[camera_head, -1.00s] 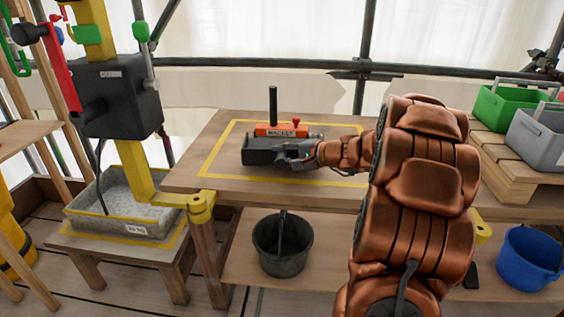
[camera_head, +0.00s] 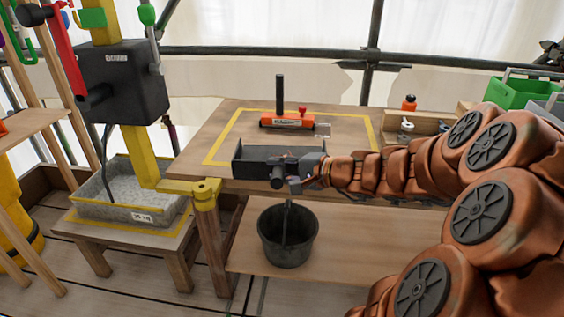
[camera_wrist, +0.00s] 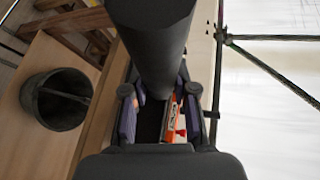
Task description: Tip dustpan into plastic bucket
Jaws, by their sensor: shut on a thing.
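The dustpan (camera_head: 262,160) is a dark grey open pan with a round handle. My gripper (camera_head: 291,178) is shut on its handle. It holds the pan at the front edge of the table, above and slightly left of the bucket; the pan looks about level. What lies inside the pan cannot be made out. In the wrist view the dark handle (camera_wrist: 155,45) fills the upper middle between my fingers. The plastic bucket (camera_head: 287,243), dark grey with a handle, stands upright on the lower shelf. It also shows at the left in the wrist view (camera_wrist: 48,100).
An orange tool (camera_head: 287,121) with a black upright handle stands on the yellow-outlined table (camera_head: 222,135). A yellow stand with a black box (camera_head: 122,85) and a grey tray (camera_head: 128,205) are at the left. A green crate (camera_head: 525,92) is at the right.

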